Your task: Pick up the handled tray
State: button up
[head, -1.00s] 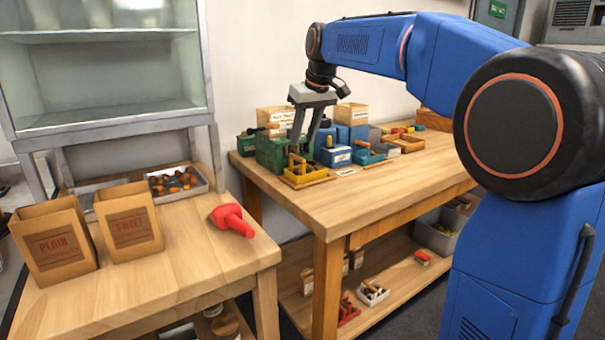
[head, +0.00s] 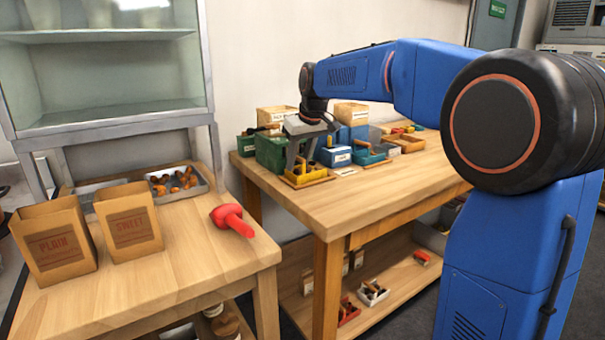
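A small yellow tray (head: 309,180) with an upright wooden handle sits near the front-left part of the right wooden table, on a thin brown base. My gripper (head: 301,163) points down right over this tray, with its two grey fingers apart, one on each side of the handle area. The fingers hide most of the handle and the tray's inside. I cannot tell whether they touch the handle.
A green box (head: 270,151) stands close behind-left of the tray, and a blue labelled box (head: 335,157) close to its right. A teal tray (head: 369,156) is farther right. The table's front is clear. Paper bags (head: 130,221) and a red scoop-like object (head: 232,219) are on the left bench.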

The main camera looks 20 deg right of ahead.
grip_shut()
